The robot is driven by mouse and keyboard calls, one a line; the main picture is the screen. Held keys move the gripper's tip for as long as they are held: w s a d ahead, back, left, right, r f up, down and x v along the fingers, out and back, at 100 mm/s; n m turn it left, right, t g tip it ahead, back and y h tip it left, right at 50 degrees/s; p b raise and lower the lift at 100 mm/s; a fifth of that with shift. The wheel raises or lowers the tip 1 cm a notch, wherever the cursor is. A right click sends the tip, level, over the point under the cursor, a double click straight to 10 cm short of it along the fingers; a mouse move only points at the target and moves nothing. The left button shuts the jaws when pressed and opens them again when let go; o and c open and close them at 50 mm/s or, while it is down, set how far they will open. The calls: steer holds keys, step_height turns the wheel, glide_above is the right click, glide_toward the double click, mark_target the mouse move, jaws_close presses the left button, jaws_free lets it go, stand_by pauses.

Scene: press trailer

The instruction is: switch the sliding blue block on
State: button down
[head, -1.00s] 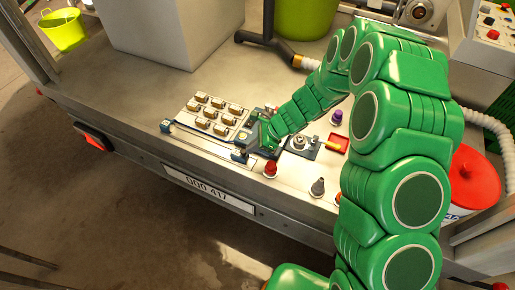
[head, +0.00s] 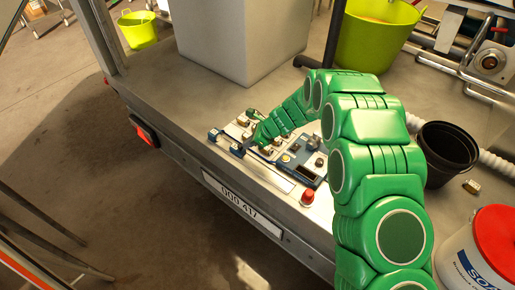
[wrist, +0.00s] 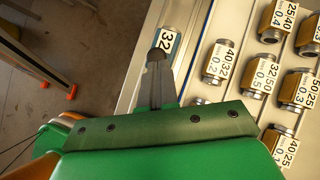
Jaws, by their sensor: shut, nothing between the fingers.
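The sliding blue block (head: 237,150) sits on a pale rail (head: 268,176) along the front edge of the trailer bed, in the head view. It is close to the small blue end piece (head: 213,134) at the rail's left end. My gripper (head: 257,140) is low over the bed, just right of the block; contact cannot be told. In the wrist view my gripper (wrist: 155,57) is shut and empty. Its dark fingertip is beside a blue-edged piece labelled 32 (wrist: 167,41); whether this is the block is unclear.
A blue panel (head: 310,178) with controls and a red button (head: 307,196) lie right of the rail. Labelled metal parts (wrist: 258,78) stand behind it. A grey box (head: 228,40), a black pot (head: 446,152) and a white bucket with red lid (head: 492,250) stand around.

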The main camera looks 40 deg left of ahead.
steer(key=shift+a+f, duration=0.1)
steer(key=shift+a, duration=0.3)
steer(key=shift+d, duration=0.1)
steer(key=shift+w+d, duration=0.15)
steer(key=shift+d, duration=0.1)
steer(key=w+d, duration=0.1)
steer(key=w+d+r, duration=0.1)
steer(key=d, duration=0.1)
steer(key=shift+d+r, duration=0.1)
steer(key=shift+r, duration=0.1)
steer(key=v, duration=0.9)
steer(key=shift+r, duration=0.2)
steer(key=shift+s, duration=0.1)
